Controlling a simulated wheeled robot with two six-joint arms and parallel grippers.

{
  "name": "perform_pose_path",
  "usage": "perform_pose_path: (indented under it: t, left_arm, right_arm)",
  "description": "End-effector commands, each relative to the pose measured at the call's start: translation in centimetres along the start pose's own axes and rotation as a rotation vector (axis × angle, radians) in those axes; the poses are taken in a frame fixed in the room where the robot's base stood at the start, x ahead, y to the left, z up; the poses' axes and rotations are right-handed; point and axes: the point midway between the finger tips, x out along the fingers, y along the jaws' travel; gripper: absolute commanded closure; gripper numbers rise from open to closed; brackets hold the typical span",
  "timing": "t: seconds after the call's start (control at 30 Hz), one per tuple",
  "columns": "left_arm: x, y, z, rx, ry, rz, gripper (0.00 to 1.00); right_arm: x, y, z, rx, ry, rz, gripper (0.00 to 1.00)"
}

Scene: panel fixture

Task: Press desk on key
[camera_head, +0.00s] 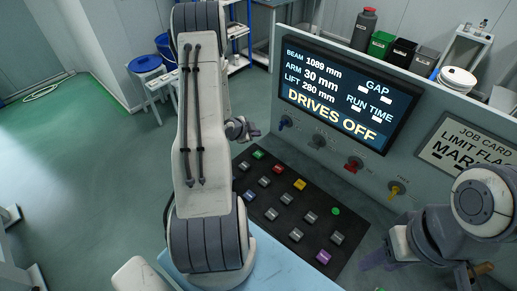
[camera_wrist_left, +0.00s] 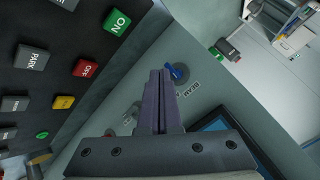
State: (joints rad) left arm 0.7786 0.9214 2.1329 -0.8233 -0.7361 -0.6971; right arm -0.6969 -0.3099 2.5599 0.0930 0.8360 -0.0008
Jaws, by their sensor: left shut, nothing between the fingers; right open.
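The green ON key (camera_head: 258,155) is at the far left corner of the black sloped key desk (camera_head: 262,214). In the left wrist view the ON key (camera_wrist_left: 118,22) shows at the top left, its label readable, with the red OFF key (camera_wrist_left: 86,68) beside it. My left gripper (camera_head: 256,133) is near the desk's far left corner, small and partly hidden behind its wrist. In the wrist view its fingers (camera_wrist_left: 161,85) are together and empty, apart from the ON key. My right gripper (camera_head: 374,262) is at the lower right, open, partly hidden by its own wrist.
The screen (camera_head: 345,92) reads DRIVES OFF. Below it are blue (camera_head: 285,122), grey (camera_head: 318,142), red (camera_head: 353,165) and yellow (camera_head: 396,188) knobs. The desk also has a yellow key (camera_head: 300,184), a purple key (camera_head: 323,257) and several grey keys.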

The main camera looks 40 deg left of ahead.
Motion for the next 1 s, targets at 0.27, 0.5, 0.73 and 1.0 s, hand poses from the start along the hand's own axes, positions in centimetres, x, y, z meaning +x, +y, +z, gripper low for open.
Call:
perform_pose_path:
  t: [0.27,0.5,0.73,1.0]
  left_arm:
    - [0.0,0.0,0.1,0.000,0.002,-0.003,1.00]
    - [0.6,0.4,0.5,-0.001,0.002,-0.002,1.00]
    - [2.3,1.7,1.7,-0.003,0.002,-0.001,1.00]
    - [5.1,3.7,3.8,-0.002,0.001,-0.002,1.00]
  right_arm:
    - [0.1,0.0,0.0,0.000,0.000,0.000,0.55]
    - [0.6,0.1,0.0,0.001,0.000,0.000,0.55]
    - [2.5,0.2,0.1,0.003,0.000,0.000,0.55]
    - [5.4,0.4,0.3,0.003,0.000,0.000,0.55]
